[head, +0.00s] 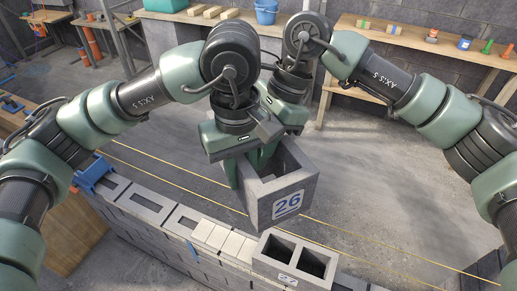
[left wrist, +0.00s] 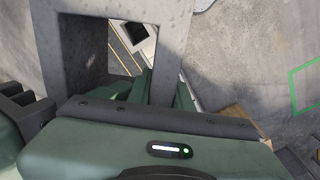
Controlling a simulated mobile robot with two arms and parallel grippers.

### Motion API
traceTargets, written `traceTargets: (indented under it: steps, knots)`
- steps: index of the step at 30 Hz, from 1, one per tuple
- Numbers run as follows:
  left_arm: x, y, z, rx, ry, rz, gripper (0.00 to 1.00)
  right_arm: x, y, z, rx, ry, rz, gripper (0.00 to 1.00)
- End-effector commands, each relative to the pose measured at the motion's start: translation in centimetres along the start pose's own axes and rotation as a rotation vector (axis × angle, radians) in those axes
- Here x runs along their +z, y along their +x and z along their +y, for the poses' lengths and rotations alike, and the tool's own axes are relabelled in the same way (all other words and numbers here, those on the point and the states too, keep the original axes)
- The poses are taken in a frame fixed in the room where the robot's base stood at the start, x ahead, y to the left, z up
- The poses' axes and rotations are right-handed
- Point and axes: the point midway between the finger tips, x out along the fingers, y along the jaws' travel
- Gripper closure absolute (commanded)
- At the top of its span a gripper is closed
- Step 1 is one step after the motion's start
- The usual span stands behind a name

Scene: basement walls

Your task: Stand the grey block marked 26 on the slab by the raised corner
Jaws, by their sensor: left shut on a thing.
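The grey hollow block marked 26 (head: 294,190) hangs in the air above the wall, its number facing the camera. My left gripper (head: 243,170) is shut on one side of it. In the left wrist view the block (left wrist: 165,45) fills the upper left, and the floor shows through its hollow. My right gripper (head: 288,105) is close behind the left one, near the block's far side; its fingers are mostly hidden. A low wall of grey blocks (head: 135,218) runs below. The concrete floor (head: 385,190) is the only slab-like surface I can make out.
A two-hole block (head: 262,262) with a small label stands on the wall, beside pale bricks (head: 222,240). A blue fitting (head: 93,173) sits at the wall's left end. Yellow lines (head: 170,182) run along it. A green outline (left wrist: 293,92) marks the floor. Benches stand behind.

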Motion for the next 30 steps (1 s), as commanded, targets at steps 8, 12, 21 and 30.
traceTargets:
  steps: [8,12,21,30]
  knots:
    - [0.5,-0.2,0.1,0.003,0.018,-0.008,0.63,0.0,-0.7,-0.6,-0.024,0.008,-0.004,1.0]
    - [0.4,-0.1,0.1,0.002,0.012,-0.006,0.54,0.1,-0.6,-0.4,-0.019,0.005,-0.004,1.0]
    - [0.2,-0.4,0.0,0.001,0.006,-0.004,0.54,0.1,-0.4,-0.3,-0.013,0.001,-0.003,1.0]
    - [0.0,-4.6,0.1,0.003,0.005,0.0,0.54,0.1,-0.4,-0.2,-0.011,0.0,-0.003,1.0]
